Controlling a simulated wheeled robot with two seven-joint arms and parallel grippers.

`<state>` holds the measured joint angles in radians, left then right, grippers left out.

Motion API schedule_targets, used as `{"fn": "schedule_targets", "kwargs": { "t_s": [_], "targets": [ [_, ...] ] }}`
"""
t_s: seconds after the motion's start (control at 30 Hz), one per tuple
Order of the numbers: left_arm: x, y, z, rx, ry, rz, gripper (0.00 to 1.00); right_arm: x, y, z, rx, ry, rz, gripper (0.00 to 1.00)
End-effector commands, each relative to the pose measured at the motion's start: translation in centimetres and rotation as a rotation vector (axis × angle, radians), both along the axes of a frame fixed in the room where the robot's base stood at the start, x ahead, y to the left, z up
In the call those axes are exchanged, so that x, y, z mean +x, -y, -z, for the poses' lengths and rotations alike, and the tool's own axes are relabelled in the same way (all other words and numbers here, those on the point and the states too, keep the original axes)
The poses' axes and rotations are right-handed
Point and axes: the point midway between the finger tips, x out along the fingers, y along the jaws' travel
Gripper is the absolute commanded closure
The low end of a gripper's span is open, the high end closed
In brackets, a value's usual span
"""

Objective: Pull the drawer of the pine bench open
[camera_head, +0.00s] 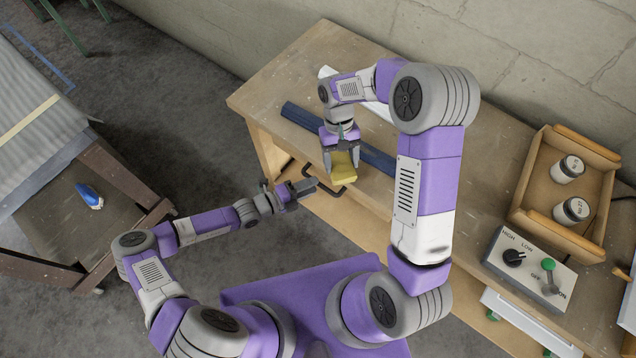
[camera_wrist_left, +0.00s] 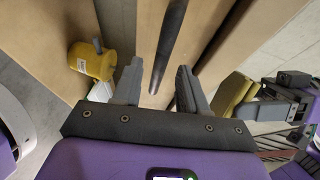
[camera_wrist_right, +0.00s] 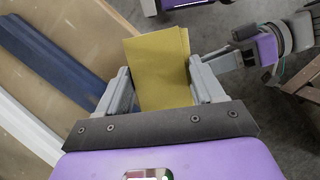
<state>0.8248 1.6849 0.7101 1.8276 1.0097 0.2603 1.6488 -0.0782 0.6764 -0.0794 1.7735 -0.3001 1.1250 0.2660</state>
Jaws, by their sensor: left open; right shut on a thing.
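The pine bench (camera_head: 262,88) stands along the wall. A dark bar handle (camera_head: 343,187) shows at its front edge, partly hidden by the yellow block. In the left wrist view a dark bar (camera_wrist_left: 170,40) runs between the fingers of my left gripper (camera_head: 312,186), which is open; I cannot tell whether they touch it. How far the drawer stands open is hard to tell. My right gripper (camera_head: 342,158) is shut on a yellow block (camera_head: 343,174), just over the bench's front edge. The block also shows in the right wrist view (camera_wrist_right: 160,68).
A blue strip (camera_head: 300,115) lies on the bench top. A wooden tray (camera_head: 532,200) with two jars and a switch box (camera_head: 530,272) are at the right. A yellow container (camera_wrist_left: 92,62) shows in the left wrist view.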

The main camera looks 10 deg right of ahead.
Motion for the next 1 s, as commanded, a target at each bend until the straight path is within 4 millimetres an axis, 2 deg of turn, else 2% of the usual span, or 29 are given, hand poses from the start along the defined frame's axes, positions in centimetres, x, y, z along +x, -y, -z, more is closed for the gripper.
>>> {"fn": "schedule_targets", "kwargs": {
  "t_s": [0.1, 0.23, 0.57, 0.6, 0.87, 1.0],
  "targets": [
    [0.4, 1.8, 0.4, -0.001, 0.001, 0.002, 0.58, 0.0, 0.0, 0.3, 0.0, 0.0, 0.0, 0.57],
    [0.7, 2.9, 0.6, 0.0, 0.001, 0.001, 0.58, 0.0, 0.0, 0.4, 0.0, 0.0, 0.0, 0.57],
    [0.9, 3.3, 0.6, 0.002, 0.001, 0.001, 0.58, 0.0, 0.0, 0.4, 0.0, 0.0, 0.0, 0.57],
    [0.8, 3.3, 0.6, 0.002, 0.001, 0.001, 0.59, 0.0, 0.0, 0.4, 0.0, 0.0, 0.0, 0.57],
    [0.8, 3.2, 0.6, 0.002, 0.001, 0.001, 0.99, 0.0, 0.0, 0.4, 0.0, 0.0, 0.0, 0.57],
    [0.8, 3.2, 0.6, 0.002, 0.001, 0.001, 1.0, 0.0, 0.0, 0.4, 0.0, 0.0, 0.0, 0.57]
  ]
}}
